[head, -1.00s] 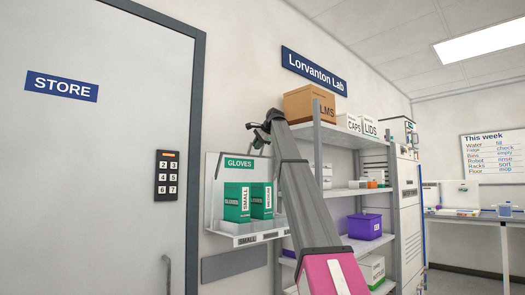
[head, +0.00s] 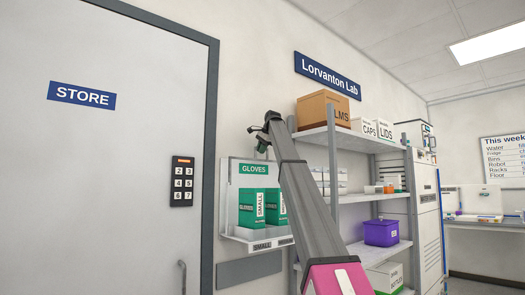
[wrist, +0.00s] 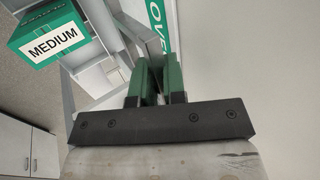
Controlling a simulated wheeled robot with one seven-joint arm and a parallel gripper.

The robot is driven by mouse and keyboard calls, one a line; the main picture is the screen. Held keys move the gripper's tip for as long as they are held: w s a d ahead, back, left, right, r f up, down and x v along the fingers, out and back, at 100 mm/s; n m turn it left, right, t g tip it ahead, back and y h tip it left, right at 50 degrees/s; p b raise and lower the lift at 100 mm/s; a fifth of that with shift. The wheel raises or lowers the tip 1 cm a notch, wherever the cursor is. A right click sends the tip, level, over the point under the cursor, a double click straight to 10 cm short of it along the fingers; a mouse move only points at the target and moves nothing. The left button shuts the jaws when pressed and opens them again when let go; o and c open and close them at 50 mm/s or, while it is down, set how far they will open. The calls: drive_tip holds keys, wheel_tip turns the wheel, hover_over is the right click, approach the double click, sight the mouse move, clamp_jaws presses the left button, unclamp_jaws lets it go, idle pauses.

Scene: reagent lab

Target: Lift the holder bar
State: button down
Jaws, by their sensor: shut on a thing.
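The glove holder (head: 229,200) is a pale wall rack with a green GLOVES sign at its top; part of the sign (wrist: 156,14) shows in the wrist view. Two green glove boxes (head: 247,207) stand in it, and one labelled MEDIUM (wrist: 50,38) shows at upper left in the wrist view. My gripper (head: 262,150) is at the upper right of the holder. In the wrist view its green fingers (wrist: 158,76) are close together, shut on a thin grey part that looks like the holder bar (wrist: 152,42). Most of the bar is hidden by the fingers.
A grey shelf unit (head: 333,140) with boxes stands right of the holder, behind my arm. A cardboard box (head: 318,107) is on its top shelf. The STORE door (head: 100,160) and a keypad (head: 182,181) are to the left.

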drive_tip(key=c, duration=1.2)
unclamp_jaws()
drive_tip(key=shift+r, duration=0.1)
drive_tip(key=v, duration=1)
drive_tip(key=shift+s+d+r, duration=0.1)
drive_tip(key=shift+s+r, duration=0.05)
drive_tip(key=shift+s, duration=0.05)
